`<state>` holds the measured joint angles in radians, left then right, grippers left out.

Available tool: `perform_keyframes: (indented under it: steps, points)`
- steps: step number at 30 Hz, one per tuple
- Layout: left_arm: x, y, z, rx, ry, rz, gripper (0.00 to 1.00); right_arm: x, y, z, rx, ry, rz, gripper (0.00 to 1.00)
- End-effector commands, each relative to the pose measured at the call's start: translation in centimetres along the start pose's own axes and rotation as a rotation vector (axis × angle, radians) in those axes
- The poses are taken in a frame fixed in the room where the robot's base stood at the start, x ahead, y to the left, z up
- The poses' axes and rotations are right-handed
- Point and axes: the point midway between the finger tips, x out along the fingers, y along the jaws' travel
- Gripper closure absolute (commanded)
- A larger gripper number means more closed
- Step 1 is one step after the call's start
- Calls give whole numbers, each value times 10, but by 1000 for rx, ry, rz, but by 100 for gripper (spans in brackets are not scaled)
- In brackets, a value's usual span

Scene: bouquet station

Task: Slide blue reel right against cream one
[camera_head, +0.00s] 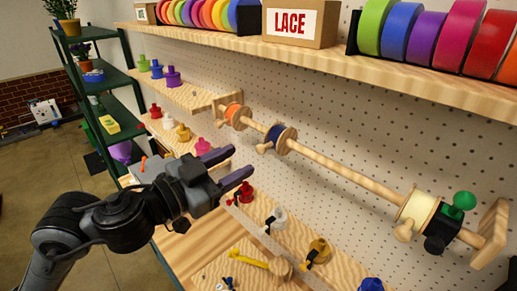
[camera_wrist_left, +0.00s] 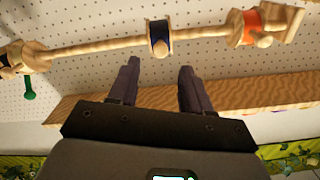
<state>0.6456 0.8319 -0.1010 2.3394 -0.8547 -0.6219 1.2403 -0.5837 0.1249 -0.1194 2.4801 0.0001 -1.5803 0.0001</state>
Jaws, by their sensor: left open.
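A wooden rod (camera_head: 340,174) is mounted along the pegboard. The blue reel (camera_head: 282,138) is on the rod, toward its left part. The cream reel (camera_head: 417,210) is at the right end, beside a black block with a green knob (camera_head: 464,201). My left gripper (camera_head: 243,163) is open and empty, below and left of the blue reel, apart from it. In the left wrist view, the blue reel (camera_wrist_left: 159,38) shows just beyond the open fingers (camera_wrist_left: 158,72). My right gripper is not in view.
An orange reel (camera_head: 236,116) sits at the rod's left end bracket. A wooden shelf (camera_head: 330,50) with ribbon rolls and a LACE box (camera_head: 299,22) is above. Several colored pegs stand on boards below. The rod between blue and cream reels is clear.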

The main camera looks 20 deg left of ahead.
Motion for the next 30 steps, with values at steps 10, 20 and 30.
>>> perform_keyframes:
  steps: [10,20,30]
  points:
    - [53,0,0,-3,-1,0,51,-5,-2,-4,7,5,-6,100]
    - [71,1,1,0,-2,1,51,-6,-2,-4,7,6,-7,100]
    - [71,1,1,0,-2,0,68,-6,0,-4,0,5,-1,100]
